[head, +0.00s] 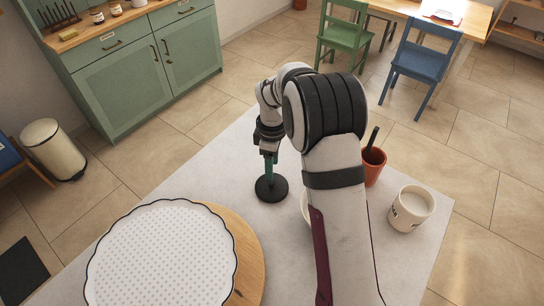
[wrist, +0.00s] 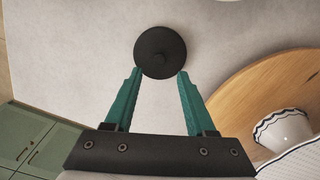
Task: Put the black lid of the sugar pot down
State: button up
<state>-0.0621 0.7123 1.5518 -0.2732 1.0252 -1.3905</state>
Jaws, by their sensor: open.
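The black lid (head: 271,190) is a round dark disc with a small knob, lying flat on the pale grey table top. It also shows in the wrist view (wrist: 160,40), knob up. My gripper (head: 269,174) is over the lid with its green fingers pointing down. In the wrist view my gripper (wrist: 160,72) is open, with the fingertips apart at either side of the lid's near edge and nothing held between them. A white pot (head: 410,208) with dark lettering stands open at the right, with pale contents; I cannot tell whether it is the sugar pot.
A terracotta pot (head: 374,167) with a dark handle in it stands right of my arm. A pale bowl (head: 304,206) is mostly hidden by my arm. A round wooden board (head: 250,250) with a scalloped white dish (head: 165,250) fills the front left. Table is clear left of the lid.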

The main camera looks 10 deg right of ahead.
jog(key=s+r+m, duration=0.8)
jog(key=s+r, duration=0.5)
jog(key=r, duration=0.1)
jog(key=s+m+y, duration=0.1)
jog(key=s+m, duration=1)
jog(key=s, duration=0.8)
jog(key=shift+s+a+f+y, duration=0.2)
jog(key=shift+a+f+y, duration=0.15)
jog(key=shift+f+y, duration=0.1)
